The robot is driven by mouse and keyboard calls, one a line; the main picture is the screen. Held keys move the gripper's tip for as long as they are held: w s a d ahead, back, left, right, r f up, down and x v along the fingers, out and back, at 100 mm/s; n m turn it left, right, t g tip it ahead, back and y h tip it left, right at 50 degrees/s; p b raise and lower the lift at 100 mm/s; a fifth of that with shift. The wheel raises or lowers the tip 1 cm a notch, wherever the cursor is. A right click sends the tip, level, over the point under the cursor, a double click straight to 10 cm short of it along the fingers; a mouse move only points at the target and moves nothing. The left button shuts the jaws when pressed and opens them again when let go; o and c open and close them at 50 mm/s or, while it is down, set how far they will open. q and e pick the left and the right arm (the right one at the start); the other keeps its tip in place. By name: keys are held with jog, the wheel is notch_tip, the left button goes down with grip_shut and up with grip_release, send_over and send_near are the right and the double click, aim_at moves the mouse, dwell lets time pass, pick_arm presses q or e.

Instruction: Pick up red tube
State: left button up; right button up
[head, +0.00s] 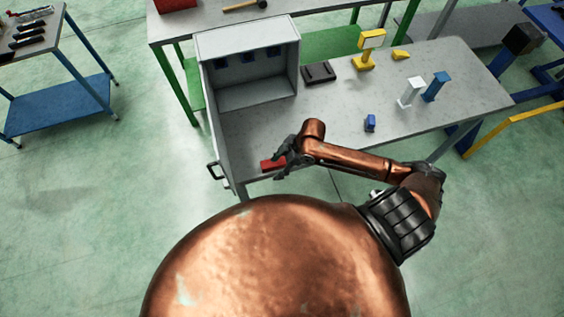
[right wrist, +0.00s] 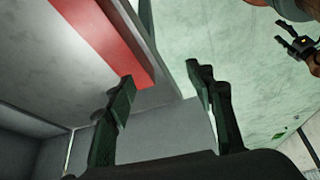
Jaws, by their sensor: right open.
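The red tube (head: 268,165) is a short red block-like piece lying near the front edge of the grey workbench (head: 462,85), beside the grey open box. My right gripper (head: 282,163) is at the tube's right end in the head view and hides part of it. In the right wrist view the red tube (right wrist: 105,38) shows as a long red bar at upper left. The fingers of my right gripper (right wrist: 160,76) are apart with nothing between them. My left gripper (right wrist: 298,42) seems to show small at the right edge there; its jaw state is unclear.
A small blue piece (head: 370,123), a white stand (head: 411,92), a blue stand (head: 436,86), a yellow stand (head: 369,52) and a dark tray (head: 318,73) stand on the bench. The bench's middle is mostly clear.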

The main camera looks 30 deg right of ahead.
aim_at(282, 160)
jog(key=shift+n+g, duration=0.5)
jog(key=shift+n, duration=0.3)
jog(key=w+d, duration=0.1)
jog(key=d, duration=0.1)
jog(key=w+d+r, duration=0.1)
jog(key=d, duration=0.1)
jog(key=w+d+r, duration=0.1)
jog(key=d, duration=0.1)
jog(key=shift+w+d, duration=0.15)
jog(key=shift+d, duration=0.15)
jog(key=x, duration=0.2)
jog(key=p+x, duration=0.1)
jog(key=x, duration=0.4)
jog(key=shift+d+f, duration=0.15)
jog(key=shift+f, duration=0.3)
jog(key=shift+s, duration=0.2)
jog(key=shift+c, duration=0.2)
jog(key=shift+r, duration=0.1)
grip_shut()
